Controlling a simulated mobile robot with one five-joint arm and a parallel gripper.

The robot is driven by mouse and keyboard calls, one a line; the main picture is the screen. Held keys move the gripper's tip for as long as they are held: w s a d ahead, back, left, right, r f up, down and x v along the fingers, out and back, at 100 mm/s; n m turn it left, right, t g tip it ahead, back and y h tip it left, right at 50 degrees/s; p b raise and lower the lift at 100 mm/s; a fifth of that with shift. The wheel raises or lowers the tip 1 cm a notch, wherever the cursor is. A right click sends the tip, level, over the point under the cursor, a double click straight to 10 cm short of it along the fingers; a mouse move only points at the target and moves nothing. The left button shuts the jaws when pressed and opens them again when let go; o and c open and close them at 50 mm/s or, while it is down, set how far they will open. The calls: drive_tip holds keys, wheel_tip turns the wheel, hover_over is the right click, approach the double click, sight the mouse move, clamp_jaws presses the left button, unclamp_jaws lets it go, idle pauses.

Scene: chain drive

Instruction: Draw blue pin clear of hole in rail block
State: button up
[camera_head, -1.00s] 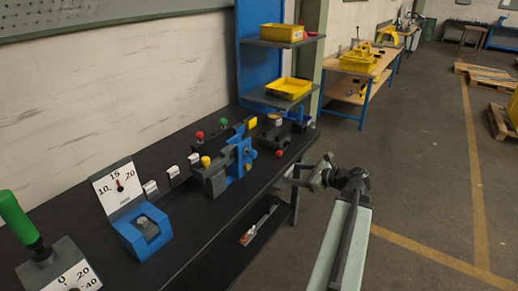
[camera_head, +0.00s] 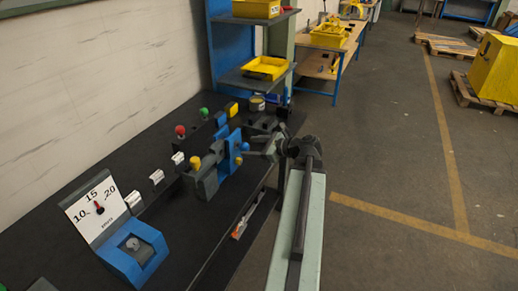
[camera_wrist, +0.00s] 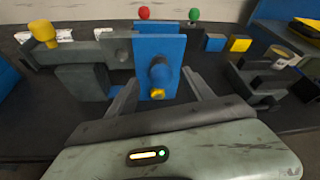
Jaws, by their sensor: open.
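My gripper (camera_wrist: 160,88) is open, one finger on each side of the pin in the picture, with gaps on both sides. In the head view my gripper (camera_head: 264,150) is right of the plate.
A yellow knob (camera_wrist: 43,33) stands on the grey block at left. Red (camera_head: 180,131) and green (camera_head: 204,112) knobs stand behind. A dark grey fixture (camera_wrist: 262,76) is close on the right. A blue gauge stand (camera_head: 138,250) is nearer on the bench.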

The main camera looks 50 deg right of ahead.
sight(248, 147)
drive_tip(key=b+x, duration=0.1)
drive_tip(key=x, duration=0.3)
drive_tip(key=shift+f, duration=0.1)
clamp_jaws()
drive_tip(key=s+d, duration=0.3)
drive_tip(key=s, duration=1.1)
drive_tip(key=shift+d, duration=0.3)
idle(1.2)
drive_tip(key=shift+s, duration=0.15)
